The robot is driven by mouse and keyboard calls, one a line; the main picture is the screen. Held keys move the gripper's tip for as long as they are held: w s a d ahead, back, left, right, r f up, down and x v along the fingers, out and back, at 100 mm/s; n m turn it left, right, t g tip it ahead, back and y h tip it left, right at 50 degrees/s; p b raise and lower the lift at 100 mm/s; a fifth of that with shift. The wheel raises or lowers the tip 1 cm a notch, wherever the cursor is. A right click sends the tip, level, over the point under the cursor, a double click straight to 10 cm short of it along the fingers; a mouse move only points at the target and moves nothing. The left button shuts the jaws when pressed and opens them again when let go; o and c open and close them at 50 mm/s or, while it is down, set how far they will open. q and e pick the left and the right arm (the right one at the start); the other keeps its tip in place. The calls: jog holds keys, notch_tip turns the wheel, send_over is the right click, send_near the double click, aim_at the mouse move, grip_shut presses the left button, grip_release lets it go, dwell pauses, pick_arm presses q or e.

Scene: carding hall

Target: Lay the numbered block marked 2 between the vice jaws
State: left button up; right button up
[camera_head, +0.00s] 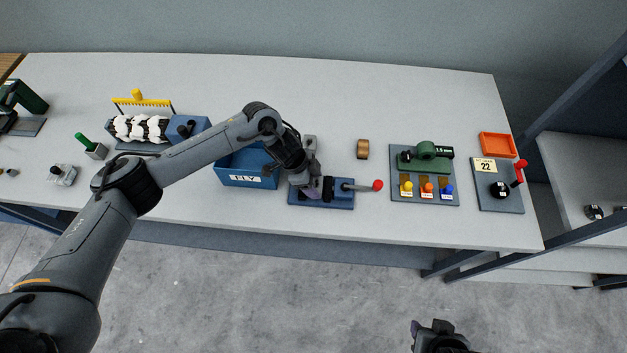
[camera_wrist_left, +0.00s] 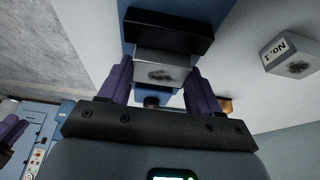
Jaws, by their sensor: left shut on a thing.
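The blue vice (camera_head: 340,203) with dark jaws and a red-knobbed handle (camera_head: 377,185) sits near the table's front edge. My left gripper (camera_head: 312,190) is over its left part, pointing down. In the left wrist view its purple fingers (camera_wrist_left: 157,85) are shut on a light grey block (camera_wrist_left: 163,70) with a dark smudge. No number is readable on it. A black vice jaw (camera_wrist_left: 168,28) shows right beside it; I cannot tell if they touch. My right gripper (camera_head: 440,335) is partly in view at the bottom, away from the table, jaws unclear.
A grey block (camera_head: 309,142) stands behind the vice; its upside-down label in the left wrist view (camera_wrist_left: 288,52) seems to read NO.1. A blue bin (camera_head: 235,180) is left of the vice. A brown piece (camera_head: 362,149) and a green-device board (camera_head: 424,196) are to the right.

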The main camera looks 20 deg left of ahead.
pick_arm(q)
jog(key=shift+f, duration=0.1)
jog(key=o, duration=1.4)
